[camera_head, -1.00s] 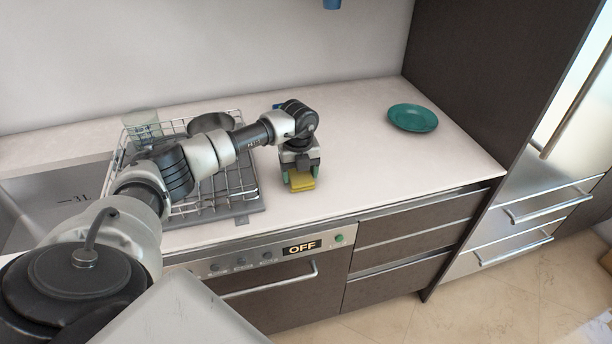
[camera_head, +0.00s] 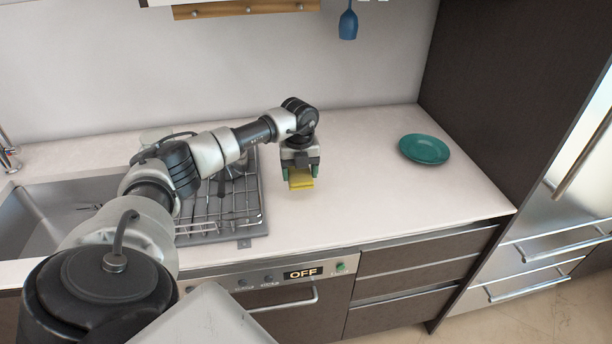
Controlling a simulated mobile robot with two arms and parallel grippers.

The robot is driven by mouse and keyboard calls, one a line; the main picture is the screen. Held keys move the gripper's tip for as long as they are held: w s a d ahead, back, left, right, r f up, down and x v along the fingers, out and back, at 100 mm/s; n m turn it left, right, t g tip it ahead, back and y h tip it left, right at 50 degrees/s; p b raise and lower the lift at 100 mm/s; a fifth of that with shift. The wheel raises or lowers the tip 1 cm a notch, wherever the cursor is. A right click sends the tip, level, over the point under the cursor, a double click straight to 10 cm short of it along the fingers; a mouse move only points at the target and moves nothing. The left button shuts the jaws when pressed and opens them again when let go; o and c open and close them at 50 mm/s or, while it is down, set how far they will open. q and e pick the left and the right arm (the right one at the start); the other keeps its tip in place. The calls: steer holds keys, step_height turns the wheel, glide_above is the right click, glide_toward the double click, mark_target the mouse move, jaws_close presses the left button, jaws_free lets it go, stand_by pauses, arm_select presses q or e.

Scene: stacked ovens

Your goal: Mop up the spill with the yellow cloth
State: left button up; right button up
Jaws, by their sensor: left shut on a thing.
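My left gripper (camera_head: 300,175) points down over the white counter, to the right of the dish rack. It is shut on the yellow cloth (camera_head: 301,184), which shows between and below the fingertips. The cloth is at or just above the counter top; I cannot tell whether it touches. No spill can be made out on the visible counter; any under the cloth or arm is hidden. My right gripper is not in view.
A wire dish rack (camera_head: 228,212) stands left of the gripper, beside the sink (camera_head: 48,215). A teal plate (camera_head: 424,149) lies at the right. A blue utensil (camera_head: 348,24) hangs on the wall. The counter (camera_head: 370,205) between gripper and plate is clear.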

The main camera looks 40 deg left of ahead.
arm_select(q)
steer(key=shift+w+a+r+p, duration=0.15)
steer(key=shift+r+p, duration=0.25)
steer(key=shift+r, duration=0.45)
steer(key=shift+d+r, duration=0.2)
steer(key=shift+r, duration=0.05)
steer(key=shift+a+f, duration=0.15)
steer(key=shift+d, duration=0.2)
steer(key=s+d+r+m, duration=0.1)
steer(key=s+d+m, duration=0.2)
steer(key=d+m, duration=0.75)
steer(key=s+d+m, duration=0.2)
steer(key=d+m, duration=0.5)
steer(key=m, duration=0.6)
steer(key=s+d+r+m, duration=0.2)
steer(key=s+d+m, duration=0.9)
steer(key=m, duration=1.1)
steer(key=shift+s+d+m, duration=0.15)
steer(key=shift+s+m, duration=0.15)
steer(key=shift+m, duration=0.05)
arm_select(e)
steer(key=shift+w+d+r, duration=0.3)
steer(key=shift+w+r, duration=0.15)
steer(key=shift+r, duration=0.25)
